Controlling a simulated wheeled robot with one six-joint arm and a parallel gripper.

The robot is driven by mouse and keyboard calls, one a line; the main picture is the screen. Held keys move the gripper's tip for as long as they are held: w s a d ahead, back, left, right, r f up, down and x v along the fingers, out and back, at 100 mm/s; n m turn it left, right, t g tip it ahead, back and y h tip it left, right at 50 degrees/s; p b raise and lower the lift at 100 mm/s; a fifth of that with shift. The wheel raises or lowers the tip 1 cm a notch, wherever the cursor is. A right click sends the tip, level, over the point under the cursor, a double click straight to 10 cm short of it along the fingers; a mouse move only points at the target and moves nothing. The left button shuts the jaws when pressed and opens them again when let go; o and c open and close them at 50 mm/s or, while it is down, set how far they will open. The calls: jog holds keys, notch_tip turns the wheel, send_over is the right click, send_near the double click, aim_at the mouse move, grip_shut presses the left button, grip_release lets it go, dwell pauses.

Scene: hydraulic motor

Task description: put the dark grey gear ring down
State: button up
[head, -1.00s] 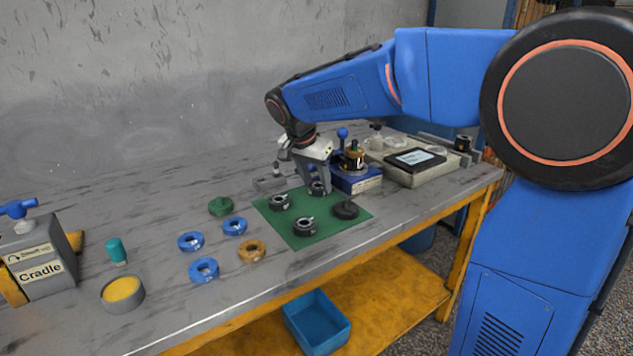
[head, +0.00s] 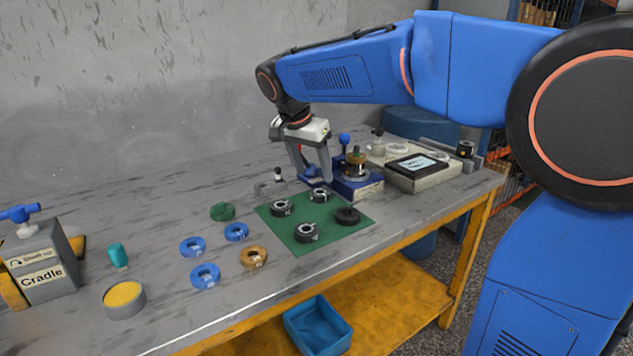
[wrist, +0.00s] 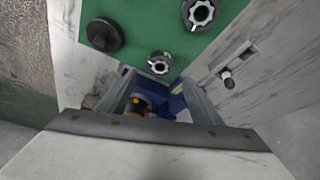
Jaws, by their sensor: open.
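Three dark grey gear rings with pale toothed centres lie flat on a green mat (head: 335,232): one at the back (head: 319,195), one at the left (head: 281,207) and one at the front (head: 306,232). My gripper (head: 315,174) is open and empty, above the back ring and apart from it. In the wrist view, a gear ring (wrist: 160,62) lies on the mat just beyond my open fingers (wrist: 157,80). Another ring (wrist: 201,13) is cut by the top edge there.
A black disc (head: 347,216) lies on the mat's right side. A blue fixture (head: 358,188) stands close behind my gripper's right side. Blue rings (head: 205,275), an orange ring (head: 253,257) and a green part (head: 222,211) lie left of the mat. The cradle (head: 42,262) is far left.

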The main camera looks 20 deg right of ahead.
jog(key=v, duration=0.5)
jog(key=s+d+f+n, duration=0.1)
jog(key=s+d+f, duration=0.1)
jog(key=s, duration=0.3)
jog(key=s+d+f+n+y, duration=0.1)
jog(key=s+d+f+n, duration=0.1)
jog(key=s, duration=0.4)
jog(key=s+d+f+n+y, duration=0.1)
jog(key=s+d+f+n, duration=0.1)
jog(key=s+d, duration=0.2)
jog(key=shift+s+d+f+t, duration=0.1)
jog(key=shift+s+f+t, duration=0.25)
jog(key=shift+s, duration=0.3)
jog(key=s+d+f+n+t+y, duration=0.1)
jog(key=s+f+n, duration=0.3)
jog(key=s+f, duration=0.8)
jog(key=s+d, duration=0.1)
jog(key=s, duration=0.2)
jog(key=shift+d+f+n, duration=0.2)
jog(key=shift+f+n, duration=0.2)
